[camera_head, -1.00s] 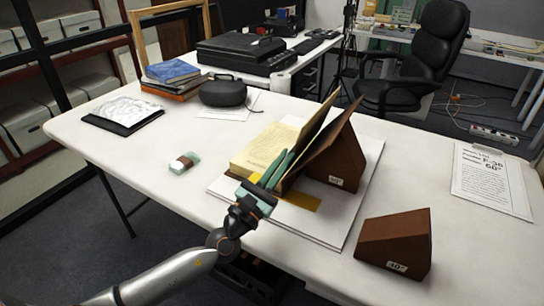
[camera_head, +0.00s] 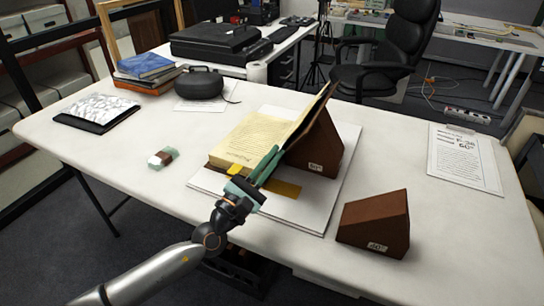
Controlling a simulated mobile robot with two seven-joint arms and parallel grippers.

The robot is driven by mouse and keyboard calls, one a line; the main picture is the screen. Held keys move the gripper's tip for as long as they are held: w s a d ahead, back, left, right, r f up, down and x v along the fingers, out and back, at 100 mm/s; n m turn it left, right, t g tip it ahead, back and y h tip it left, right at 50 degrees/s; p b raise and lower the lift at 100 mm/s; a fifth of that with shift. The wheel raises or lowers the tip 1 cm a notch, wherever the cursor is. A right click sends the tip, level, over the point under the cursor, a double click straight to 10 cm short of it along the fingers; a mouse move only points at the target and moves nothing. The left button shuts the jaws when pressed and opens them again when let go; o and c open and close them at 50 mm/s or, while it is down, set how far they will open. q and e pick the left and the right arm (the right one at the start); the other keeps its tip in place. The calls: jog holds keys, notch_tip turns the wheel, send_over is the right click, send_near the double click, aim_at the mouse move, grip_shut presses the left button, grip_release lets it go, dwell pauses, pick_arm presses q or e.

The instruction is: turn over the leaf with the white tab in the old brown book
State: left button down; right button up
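The old brown book (camera_head: 243,143) lies open on a white board, its yellowed page block on the left. Its right cover slopes up against a brown wedge (camera_head: 318,150). A leaf (camera_head: 312,112) stands up at a slant along the inside of that cover. I cannot make out a white tab; a yellow patch (camera_head: 238,170) shows at the near edge of the pages. My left gripper (camera_head: 269,163) has green fingers at the book's near edge, by the fold. The fingers lie close together, and I cannot tell whether they hold anything. My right gripper is not in view.
A second brown wedge (camera_head: 374,224) stands at the front right, and a clipboard sheet (camera_head: 465,160) lies at the right. A small pale block (camera_head: 163,157), a dark rounded case (camera_head: 200,83) and stacked books (camera_head: 146,66) are at the left.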

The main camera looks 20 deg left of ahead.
pick_arm(q)
jog(key=c, duration=1.1)
grip_release()
jog(key=shift+o, duration=0.2)
jog(key=b+v, duration=0.2)
jog(key=v, duration=1)
jog(key=shift+s+b, duration=0.2)
jog(key=shift+b, duration=0.1)
jog(key=shift+f, duration=0.1)
